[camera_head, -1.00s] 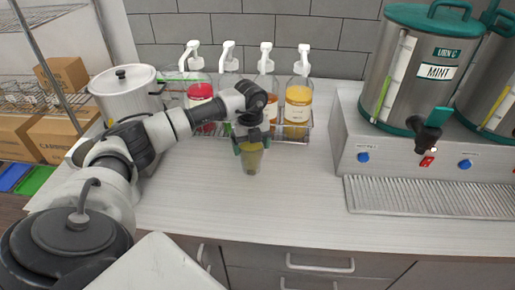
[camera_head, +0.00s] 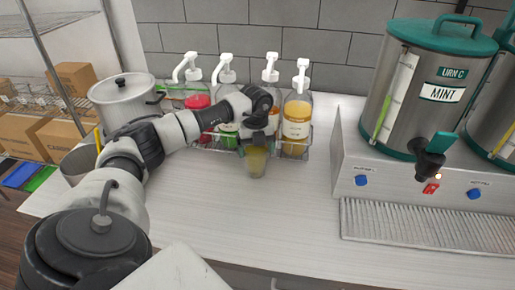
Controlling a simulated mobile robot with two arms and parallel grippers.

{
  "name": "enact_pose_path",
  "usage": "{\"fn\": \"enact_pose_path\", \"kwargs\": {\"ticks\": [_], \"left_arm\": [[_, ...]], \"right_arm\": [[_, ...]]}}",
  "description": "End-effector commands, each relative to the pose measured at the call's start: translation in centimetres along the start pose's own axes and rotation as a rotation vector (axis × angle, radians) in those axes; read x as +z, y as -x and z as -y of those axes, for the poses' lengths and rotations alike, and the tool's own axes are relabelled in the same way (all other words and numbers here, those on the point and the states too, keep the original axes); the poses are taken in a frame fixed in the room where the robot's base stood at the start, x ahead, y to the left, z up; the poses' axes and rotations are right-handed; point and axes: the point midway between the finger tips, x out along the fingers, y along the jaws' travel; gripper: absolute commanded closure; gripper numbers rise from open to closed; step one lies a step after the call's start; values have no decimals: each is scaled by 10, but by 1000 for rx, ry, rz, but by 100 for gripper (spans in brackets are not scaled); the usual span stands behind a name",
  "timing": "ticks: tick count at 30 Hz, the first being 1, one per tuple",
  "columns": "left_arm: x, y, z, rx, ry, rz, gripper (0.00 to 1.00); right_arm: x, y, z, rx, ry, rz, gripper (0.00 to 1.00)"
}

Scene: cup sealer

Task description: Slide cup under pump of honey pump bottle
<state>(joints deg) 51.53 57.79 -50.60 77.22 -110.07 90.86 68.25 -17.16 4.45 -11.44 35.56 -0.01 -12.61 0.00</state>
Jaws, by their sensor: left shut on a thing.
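My left gripper (camera_head: 256,139) reaches in from the left and is shut on a clear cup (camera_head: 256,163) with yellowish-brown contents. The cup is upright, at or just above the counter, in front of the bottle rack. The yellow-amber bottle (camera_head: 296,128) with a white pump (camera_head: 302,73) stands in the rack to the right of the cup; it looks like the honey pump bottle, but its label is too small to read. My gripper and wrist partly hide the neighbouring bottle, whose white pump (camera_head: 271,66) shows above. My right gripper is not in view.
Several pump bottles share the wire rack (camera_head: 310,142), including a red one (camera_head: 198,103) and a green one (camera_head: 228,132). A steel urn (camera_head: 428,85) stands on a base with a drip tray (camera_head: 430,226) at right. A pot (camera_head: 124,102) stands at left. The counter front (camera_head: 270,215) is clear.

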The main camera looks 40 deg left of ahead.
Motion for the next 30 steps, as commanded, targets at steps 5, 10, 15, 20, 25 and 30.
{"fn": "enact_pose_path", "kwargs": {"ticks": [5,10,15,20,25,30], "left_arm": [[0,1,0,-2,0,1,9],[0,1,0,-2,0,1,0],[0,3,1,-3,0,2,0],[1,23,1,-6,0,4,0],[1,58,1,-7,0,6,0],[0,89,1,-6,0,3,0]], "right_arm": [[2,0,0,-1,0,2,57],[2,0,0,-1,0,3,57],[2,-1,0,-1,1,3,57],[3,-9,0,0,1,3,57],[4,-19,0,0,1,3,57],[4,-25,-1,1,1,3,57]]}}
